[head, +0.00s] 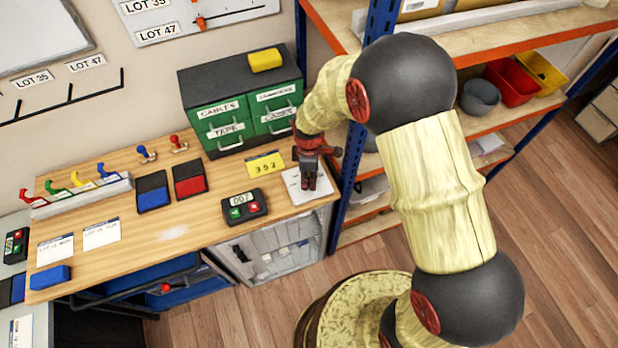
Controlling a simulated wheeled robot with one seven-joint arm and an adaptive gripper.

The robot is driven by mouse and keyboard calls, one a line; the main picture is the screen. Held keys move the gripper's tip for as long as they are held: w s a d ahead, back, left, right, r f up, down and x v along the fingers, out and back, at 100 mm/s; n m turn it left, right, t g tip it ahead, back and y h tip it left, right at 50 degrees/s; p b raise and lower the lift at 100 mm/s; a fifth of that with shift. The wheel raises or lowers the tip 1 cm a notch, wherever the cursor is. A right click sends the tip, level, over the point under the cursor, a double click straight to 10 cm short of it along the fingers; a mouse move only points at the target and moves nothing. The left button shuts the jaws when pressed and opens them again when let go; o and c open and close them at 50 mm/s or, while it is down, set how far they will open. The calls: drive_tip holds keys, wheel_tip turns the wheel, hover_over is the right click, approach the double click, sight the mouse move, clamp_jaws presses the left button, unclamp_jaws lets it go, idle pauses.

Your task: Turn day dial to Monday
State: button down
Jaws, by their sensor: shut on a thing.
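A white plate (293,187), which looks like the base of the day dial, lies at the right end of the wooden workbench. My gripper (308,185) reaches down over the middle of this plate and is shut on the dial's knob. The fingers hide the knob, so its pointer is not visible. The day marks on the plate are too small to read, so I cannot tell which day is set.
A yellow card (265,165) marked 352 and a small device (243,206) reading 007 lie left of the plate. A green drawer cabinet (241,110) stands behind. A shelf rack's blue post (345,170) rises close on the right. The bench's front middle is clear.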

sight(309, 180)
drive_tip(key=shift+w, duration=0.1)
idle(0.3)
drive_tip(key=c, duration=1.5)
unclamp_jaws()
drive_tip(key=shift+r, duration=0.1)
wheel_tip(309, 180, up, 12)
drive_tip(key=shift+f, duration=0.1)
